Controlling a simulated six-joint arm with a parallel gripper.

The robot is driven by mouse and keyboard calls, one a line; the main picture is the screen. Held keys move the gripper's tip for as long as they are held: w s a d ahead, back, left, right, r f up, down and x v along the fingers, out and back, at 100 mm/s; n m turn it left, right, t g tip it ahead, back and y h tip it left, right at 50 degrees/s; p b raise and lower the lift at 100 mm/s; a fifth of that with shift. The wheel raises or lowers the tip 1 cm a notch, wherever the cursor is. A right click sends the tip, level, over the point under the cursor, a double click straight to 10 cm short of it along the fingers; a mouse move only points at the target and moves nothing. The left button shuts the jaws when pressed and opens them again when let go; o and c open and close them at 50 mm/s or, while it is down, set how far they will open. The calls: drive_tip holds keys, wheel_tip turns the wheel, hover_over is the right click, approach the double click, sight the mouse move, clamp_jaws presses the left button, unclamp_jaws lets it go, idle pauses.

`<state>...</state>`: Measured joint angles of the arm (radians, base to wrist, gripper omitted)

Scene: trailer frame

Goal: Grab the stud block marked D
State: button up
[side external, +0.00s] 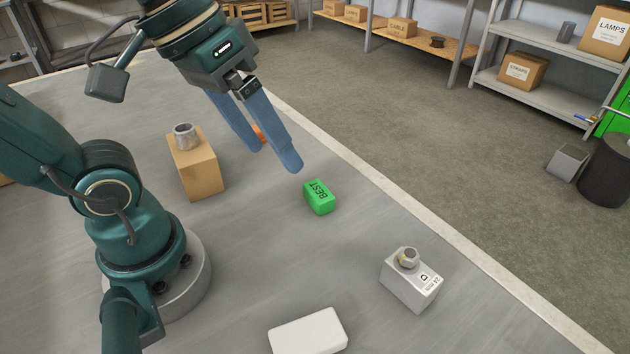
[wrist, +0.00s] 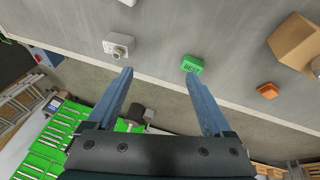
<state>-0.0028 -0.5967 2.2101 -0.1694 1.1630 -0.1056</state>
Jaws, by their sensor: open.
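The stud block marked D (side external: 408,287) is a light grey block with a metal hex stud on top, standing at the right of the table in the side external view. It also shows at the upper left of the wrist view (wrist: 113,46). My gripper (side external: 275,160) is open and empty, raised above the table to the upper left of the block in the side external view. In the wrist view its two blue fingers (wrist: 162,72) are spread wide, with the stud block just beyond the left fingertip. The gripper is apart from the block.
A green block marked BEST (side external: 319,197) lies between my gripper and the stud block. A white block (side external: 308,332) lies at the front. A tan block with a metal cylinder (side external: 198,168) stands at left. An orange block (side external: 259,133) is partly hidden behind my fingers.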

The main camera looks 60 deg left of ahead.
drive_tip(key=w+d+n+g+h, duration=0.2)
drive_tip(key=d+n+g+h, duration=0.15)
drive_tip(key=d, duration=0.25)
drive_tip(key=n+h, duration=0.8)
drive_tip(key=n, duration=0.6)
hover_over(432, 297)
drive_tip(key=a, duration=0.6)
drive_tip(key=f, duration=1.7)
drive_tip(key=shift+s+d+f, duration=0.15)
drive_tip(key=shift+d+f, duration=0.05)
drive_tip(key=shift+f, duration=0.05)
drive_tip(key=shift+x, duration=2.6)
clamp_jaws()
